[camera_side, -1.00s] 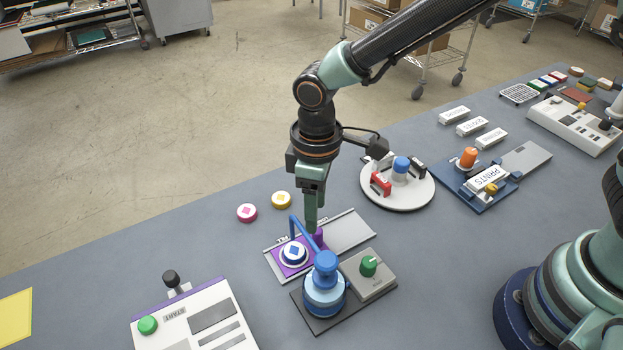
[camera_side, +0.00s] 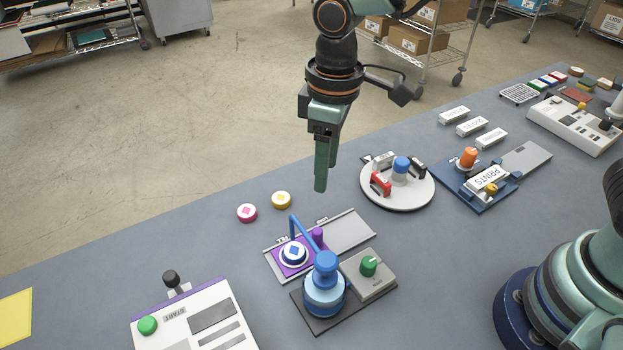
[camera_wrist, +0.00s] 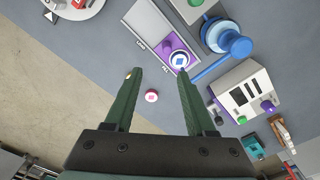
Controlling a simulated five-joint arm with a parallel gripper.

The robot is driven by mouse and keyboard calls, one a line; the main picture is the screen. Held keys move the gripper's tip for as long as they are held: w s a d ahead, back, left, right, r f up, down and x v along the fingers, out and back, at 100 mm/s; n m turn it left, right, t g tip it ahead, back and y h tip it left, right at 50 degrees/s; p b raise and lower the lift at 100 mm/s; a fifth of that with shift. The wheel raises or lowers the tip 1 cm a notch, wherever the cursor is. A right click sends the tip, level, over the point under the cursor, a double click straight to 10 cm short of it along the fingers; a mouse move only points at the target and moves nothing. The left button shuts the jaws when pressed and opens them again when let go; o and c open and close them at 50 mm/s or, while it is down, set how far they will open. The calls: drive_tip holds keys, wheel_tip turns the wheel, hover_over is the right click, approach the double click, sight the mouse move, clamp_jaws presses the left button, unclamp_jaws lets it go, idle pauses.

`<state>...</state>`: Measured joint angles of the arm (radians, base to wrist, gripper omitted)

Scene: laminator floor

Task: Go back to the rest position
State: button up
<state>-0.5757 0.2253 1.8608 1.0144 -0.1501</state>
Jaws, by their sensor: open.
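My gripper (camera_side: 323,180) hangs in the air above the table, fingers pointing down, with nothing between them. In the wrist view my gripper (camera_wrist: 158,72) shows its two green fingers spread apart. Below and in front of it is the purple slide plate (camera_side: 285,268) on a grey rail, with a blue-and-white round piece (camera_side: 294,252) on it. A blue arm from the blue post device (camera_side: 325,285) reaches over the plate. The round piece also shows in the wrist view (camera_wrist: 180,60), apart from the fingers.
A pink disc (camera_side: 246,213) and a yellow disc (camera_side: 281,200) lie left of the gripper. A white turntable (camera_side: 398,200) stands to its right. A white machine with a green button (camera_side: 148,325) is at front left. A blue tray (camera_side: 470,195) lies farther right.

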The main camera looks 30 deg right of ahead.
drive_tip(key=s+d+r+m+t, duration=0.2)
drive_tip(key=d+r+m, duration=0.2)
drive_tip(key=d, duration=0.7)
drive_tip(key=s+d+r+m+t, duration=0.3)
drive_tip(key=d+r+m, duration=0.1)
drive_tip(key=d, duration=0.7)
drive_tip(key=shift+s, duration=0.2)
drive_tip(key=shift+r, duration=0.1)
